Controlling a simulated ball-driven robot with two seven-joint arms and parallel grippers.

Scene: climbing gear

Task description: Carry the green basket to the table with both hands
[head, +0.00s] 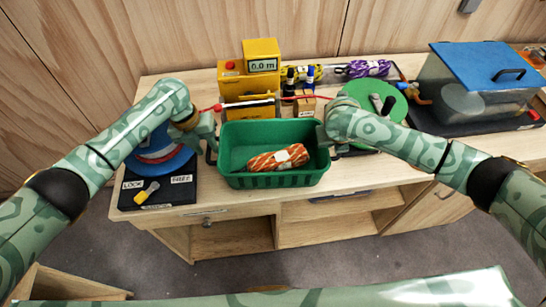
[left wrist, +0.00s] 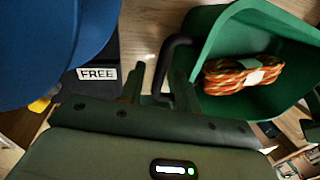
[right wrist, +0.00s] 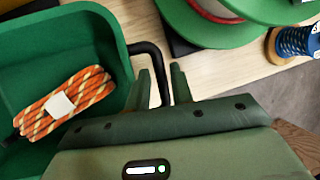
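The green basket (head: 235,150) is upright at the front of the wooden workbench, with a coil of orange rope (head: 278,158) inside. Its underside is hidden, so I cannot tell whether it rests on the top. My left gripper (head: 213,140) is at its left end. In the left wrist view, the fingers (left wrist: 160,88) stand apart on either side of the black handle (left wrist: 163,68). My right gripper (head: 324,137) is at the right end. In the right wrist view, its fingers (right wrist: 162,88) are apart with the other black handle (right wrist: 157,58) between them.
A blue spool (head: 160,150) on a black base with labels is close left. A yellow device with a display (head: 262,66) stands behind the basket. A green disc (head: 372,98) and a blue-lidded tank (head: 485,65) are to the right. The grey floor (head: 290,260) lies in front.

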